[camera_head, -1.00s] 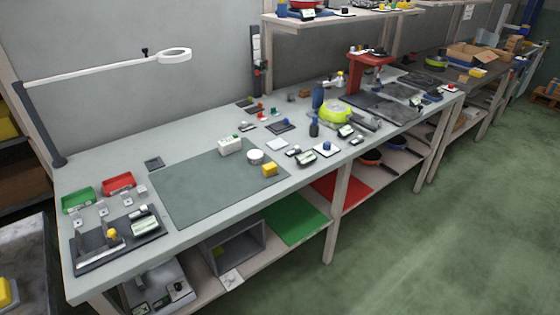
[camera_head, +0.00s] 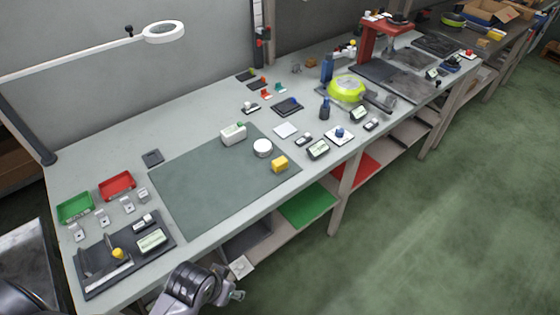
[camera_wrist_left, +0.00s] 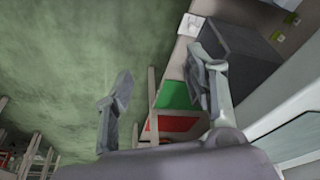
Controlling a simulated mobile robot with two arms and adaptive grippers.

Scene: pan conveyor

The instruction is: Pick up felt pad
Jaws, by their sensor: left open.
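A flat white square pad (camera_head: 285,130) lies on the workbench just right of the grey-green mat (camera_head: 200,190). A small dark square (camera_head: 152,158) lies left of the mat's far corner. I cannot tell for sure which of these is the felt pad. My left gripper (camera_wrist_left: 162,88) is open and empty in the left wrist view, its fingers spread wide over the floor and the bench's lower shelf. Part of my arm shows at the bottom of the head view, in front of the bench and apart from both squares. My right gripper is not in view.
On or by the mat are a white box (camera_head: 233,135), a white round tub (camera_head: 262,148) and a yellow block (camera_head: 279,164). Green (camera_head: 75,207) and red (camera_head: 117,186) trays stand at the left. A lamp arm (camera_head: 90,60) reaches over the back left.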

